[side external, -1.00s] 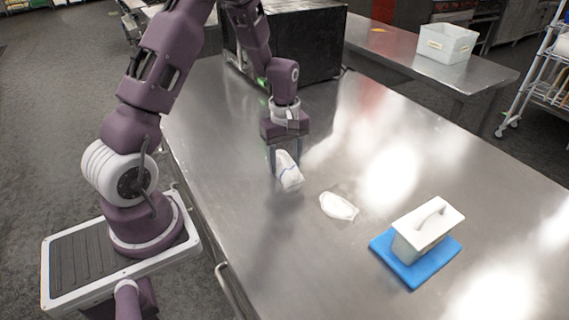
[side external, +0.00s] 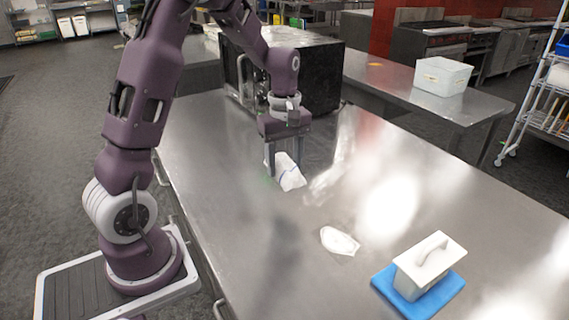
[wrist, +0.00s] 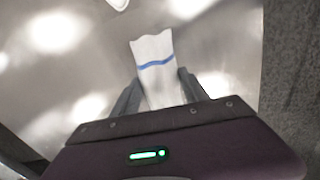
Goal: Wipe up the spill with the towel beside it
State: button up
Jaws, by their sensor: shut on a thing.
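The towel (side external: 290,174) is white with a blue stripe. My gripper (side external: 284,166) is shut on it, with the towel's free end sticking out past the fingers. In the wrist view the towel (wrist: 153,50) shows between the fingertips of my gripper (wrist: 158,80). The spill (side external: 340,241) is a small white patch on the steel table, to the right of and nearer the camera than the towel, and apart from it. A white patch, likely the spill (wrist: 118,4), is cut off at the wrist view's top edge. I cannot tell whether the towel touches the table.
A white lidded box (side external: 428,266) with a handle stands on a blue board (side external: 444,300) right of the spill. A black appliance (side external: 310,75) stands at the table's far end. The steel table (side external: 230,200) is otherwise clear.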

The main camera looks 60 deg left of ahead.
aim_at(325, 226)
jog(key=w+d+f+m, duration=0.2)
jog(key=w+d+m, duration=0.2)
jog(key=d+m, duration=0.65)
jog(key=shift+n, duration=0.75)
jog(key=shift+d+f, duration=0.25)
jog(key=shift+f, duration=0.95)
jog(key=shift+d+f, duration=0.25)
jog(key=shift+f, duration=1)
jog(key=shift+d+f, duration=0.25)
jog(key=shift+f, duration=0.95)
jog(key=shift+w+d+f, duration=0.1)
jog(key=shift+d+f, duration=0.05)
jog(key=shift+f, duration=0.2)
jog(key=shift+d+f, duration=0.15)
jog(key=shift+d, duration=0.65)
jog(key=shift+c, duration=0.7)
jog(key=shift+d, duration=4.4)
jog(key=shift+a, duration=5.4)
jog(key=shift+d, duration=5.35)
jog(key=shift+a, duration=5.35)
notch_tip(325, 226, up, 8)
